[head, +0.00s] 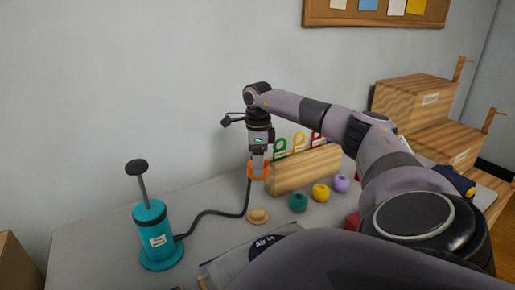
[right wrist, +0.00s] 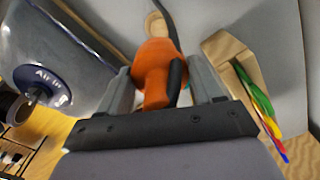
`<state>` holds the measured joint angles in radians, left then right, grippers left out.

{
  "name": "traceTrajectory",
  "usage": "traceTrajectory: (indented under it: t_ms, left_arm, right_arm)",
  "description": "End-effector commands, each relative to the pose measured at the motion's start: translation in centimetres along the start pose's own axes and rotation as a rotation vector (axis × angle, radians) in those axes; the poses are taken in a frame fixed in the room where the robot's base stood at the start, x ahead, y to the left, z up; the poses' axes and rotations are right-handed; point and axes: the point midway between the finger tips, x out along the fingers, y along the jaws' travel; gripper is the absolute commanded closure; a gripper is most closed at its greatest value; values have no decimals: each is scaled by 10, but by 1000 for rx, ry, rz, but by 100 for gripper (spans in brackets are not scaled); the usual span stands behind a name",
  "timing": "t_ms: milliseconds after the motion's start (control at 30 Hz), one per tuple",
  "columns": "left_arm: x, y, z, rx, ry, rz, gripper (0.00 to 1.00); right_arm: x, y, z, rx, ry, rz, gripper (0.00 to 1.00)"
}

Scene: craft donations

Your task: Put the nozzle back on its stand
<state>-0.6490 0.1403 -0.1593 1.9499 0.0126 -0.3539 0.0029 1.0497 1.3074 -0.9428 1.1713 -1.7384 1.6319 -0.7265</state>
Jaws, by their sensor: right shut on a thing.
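The orange nozzle (head: 258,170) is held in my right gripper (head: 258,157), above the table and in front of the wooden block. In the right wrist view the nozzle (right wrist: 157,70) sits between the two grey fingers, which are shut on it. A black hose (head: 225,212) runs from the nozzle down to the teal pump (head: 157,238). A small round wooden piece (head: 258,216), which looks like the stand, is on the table below the nozzle and apart from it. It shows in part in the right wrist view (right wrist: 155,24). My left gripper is not in view.
A wooden holder (head: 305,170) with coloured loops stands behind. Green (head: 298,203), yellow (head: 320,193) and purple (head: 340,184) balls lie in front of it. A grey bag marked "Air in" (head: 228,268) lies at the front. Wooden stepped boxes (head: 415,95) stand at the right.

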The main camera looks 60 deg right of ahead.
Motion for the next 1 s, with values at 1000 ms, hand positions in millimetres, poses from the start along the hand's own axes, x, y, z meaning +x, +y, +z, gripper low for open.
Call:
traceTrajectory:
  t_ms: [1000]
  left_arm:
    - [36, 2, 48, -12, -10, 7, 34]
  right_arm:
    - [123, 0, 1, -1, 0, 1, 70]
